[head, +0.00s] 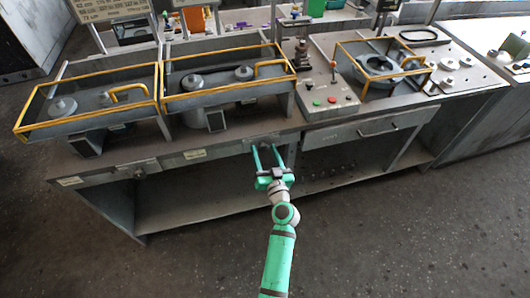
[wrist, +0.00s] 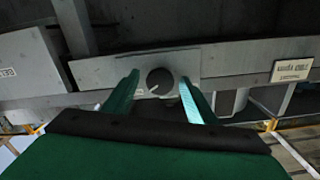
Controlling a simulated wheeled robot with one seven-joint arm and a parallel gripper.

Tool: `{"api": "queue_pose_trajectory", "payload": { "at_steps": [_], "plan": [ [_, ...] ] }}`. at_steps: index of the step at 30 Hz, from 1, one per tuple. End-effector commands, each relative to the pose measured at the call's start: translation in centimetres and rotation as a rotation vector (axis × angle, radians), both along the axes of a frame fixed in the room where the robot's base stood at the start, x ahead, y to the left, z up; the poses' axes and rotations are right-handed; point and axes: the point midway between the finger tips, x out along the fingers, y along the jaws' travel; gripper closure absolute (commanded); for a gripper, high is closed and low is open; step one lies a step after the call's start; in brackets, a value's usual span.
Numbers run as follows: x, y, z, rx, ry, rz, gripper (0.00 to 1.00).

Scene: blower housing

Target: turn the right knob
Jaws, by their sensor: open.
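The right knob (wrist: 160,81) is a dark round dial with a white pointer mark, set on a grey plate (wrist: 100,70) on the bench front. In the wrist view the mark points to the lower left. My gripper (wrist: 159,84) is open, with one green finger on each side of the knob and a gap showing on both sides. In the head view my gripper (head: 269,152) reaches the front edge of the bench at its middle, and the knob is small there between the fingers. Another knob (head: 138,172) sits further left on the same front edge.
The bench carries two yellow-railed trays (head: 222,90), a grey control box (head: 328,103) with buttons and a lever, and a round housing (head: 378,65) at the right. A drawer (head: 365,130) lies right of my gripper. The floor (head: 400,240) in front is clear.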

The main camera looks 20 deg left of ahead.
Motion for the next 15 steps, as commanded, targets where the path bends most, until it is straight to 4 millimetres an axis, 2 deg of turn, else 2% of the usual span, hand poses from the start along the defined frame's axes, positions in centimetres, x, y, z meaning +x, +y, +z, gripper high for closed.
{"api": "queue_pose_trajectory", "payload": {
  "at_steps": [7, 12, 15],
  "plan": [
    [0.04, 0.02, -0.02, 0.000, 0.000, 0.000, 0.48],
    [0.04, -0.01, -0.02, 0.000, 0.000, 0.000, 0.89],
    [0.04, -0.02, -0.02, 0.000, 0.000, -0.001, 0.89]
  ]
}}
